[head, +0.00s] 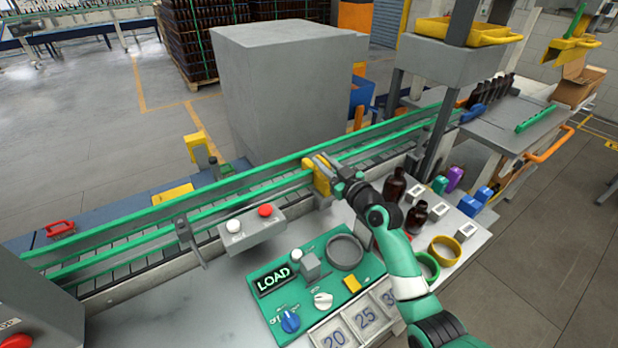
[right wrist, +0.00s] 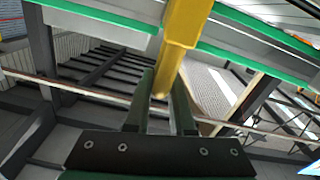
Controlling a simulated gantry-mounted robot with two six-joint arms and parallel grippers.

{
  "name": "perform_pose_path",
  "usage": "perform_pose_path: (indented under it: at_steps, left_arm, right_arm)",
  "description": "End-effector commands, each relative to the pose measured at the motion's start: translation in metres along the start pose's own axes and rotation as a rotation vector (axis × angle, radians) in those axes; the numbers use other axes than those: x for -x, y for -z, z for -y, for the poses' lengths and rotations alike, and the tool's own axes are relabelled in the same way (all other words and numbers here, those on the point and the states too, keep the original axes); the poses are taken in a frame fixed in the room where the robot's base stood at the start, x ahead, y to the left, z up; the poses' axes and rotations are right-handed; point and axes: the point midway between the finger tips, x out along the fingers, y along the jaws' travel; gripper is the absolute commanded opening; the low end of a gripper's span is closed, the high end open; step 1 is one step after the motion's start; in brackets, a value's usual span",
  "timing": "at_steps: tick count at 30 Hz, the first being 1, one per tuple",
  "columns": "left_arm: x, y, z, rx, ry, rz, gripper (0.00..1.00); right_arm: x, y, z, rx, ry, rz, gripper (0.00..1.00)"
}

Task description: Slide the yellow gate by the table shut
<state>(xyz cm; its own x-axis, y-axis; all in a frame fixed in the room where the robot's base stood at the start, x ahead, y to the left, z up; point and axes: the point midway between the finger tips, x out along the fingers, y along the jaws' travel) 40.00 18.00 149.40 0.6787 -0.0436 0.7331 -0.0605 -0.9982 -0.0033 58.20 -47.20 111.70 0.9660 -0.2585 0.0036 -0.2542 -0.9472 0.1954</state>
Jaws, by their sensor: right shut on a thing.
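The yellow gate (head: 318,176) stands at the near green rail of the conveyor, beside the table. My right gripper (head: 338,172) is at the gate, its arm reaching in from the lower right. In the right wrist view the yellow bar of the gate (right wrist: 187,24) comes down from the top, and its lower end sits between the two dark fingers of my right gripper (right wrist: 164,92). The gripper is shut on it. The gripper and wrist hide part of the gate in the head view. My left gripper is not in view.
A control box with a white and a red button (head: 252,226) stands left of the gate. A green LOAD panel (head: 318,283) lies in front. Brown bottles (head: 394,186) stand close to the right of my wrist. The conveyor (head: 130,243) left of the gate carries nothing.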

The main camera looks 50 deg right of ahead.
Motion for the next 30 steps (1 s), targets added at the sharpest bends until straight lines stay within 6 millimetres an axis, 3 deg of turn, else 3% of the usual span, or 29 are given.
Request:
perform_pose_path:
  at_steps: [7,8,12,23,30]
  left_arm:
    - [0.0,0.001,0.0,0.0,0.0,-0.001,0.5]
    - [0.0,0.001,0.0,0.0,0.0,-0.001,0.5]
    - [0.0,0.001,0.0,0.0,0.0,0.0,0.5]
    - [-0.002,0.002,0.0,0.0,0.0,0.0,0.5]
    - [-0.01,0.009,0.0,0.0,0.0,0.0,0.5]
  right_arm:
    - [-0.001,-0.003,0.001,0.0,0.004,0.01,0.0]
    - [-0.001,-0.004,0.001,0.0,0.004,0.011,0.23]
    - [0.0,-0.003,0.001,0.0,0.004,0.009,0.48]
    - [0.003,-0.002,0.001,0.0,0.003,0.007,0.5]
    - [0.042,-0.001,0.0,-0.001,0.002,0.008,0.5]
